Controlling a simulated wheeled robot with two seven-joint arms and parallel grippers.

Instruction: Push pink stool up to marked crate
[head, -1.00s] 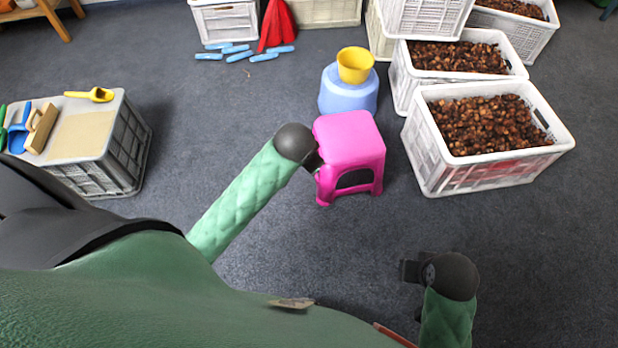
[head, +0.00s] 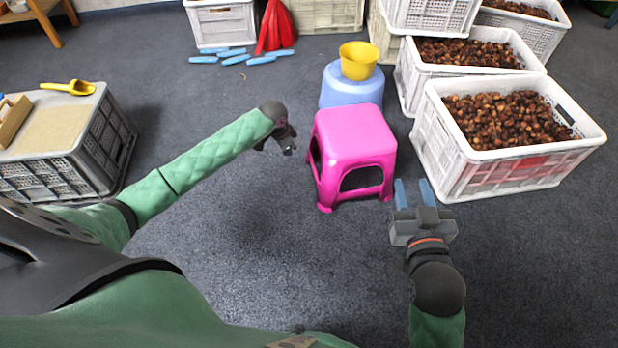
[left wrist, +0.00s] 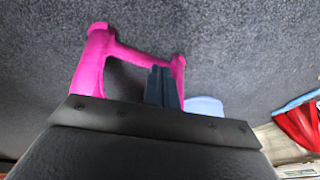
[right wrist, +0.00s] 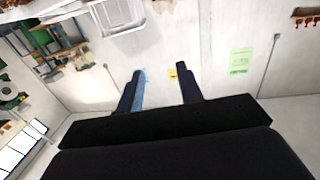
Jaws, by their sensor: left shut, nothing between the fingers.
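The pink stool (head: 352,135) stands upright on the grey floor in the middle of the head view. A white crate of chestnuts (head: 455,165) with a red patch on its near side stands to its right, with a strip of floor between them. My left gripper (head: 290,150) is shut and empty, just left of the stool; a small gap shows. In the left wrist view, the stool's pink legs (left wrist: 92,62) show beyond the shut fingers (left wrist: 163,86). My right gripper (head: 413,190) is open and empty, in front of the stool's right side; its parted fingers (right wrist: 160,88) face a wall.
A blue round stool (head: 350,90) with a yellow bowl (head: 359,60) stands behind the pink stool. More chestnut crates (head: 468,52) stand at the back right. A grey crate (head: 70,165) with a board and scoop is at left. The near floor is clear.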

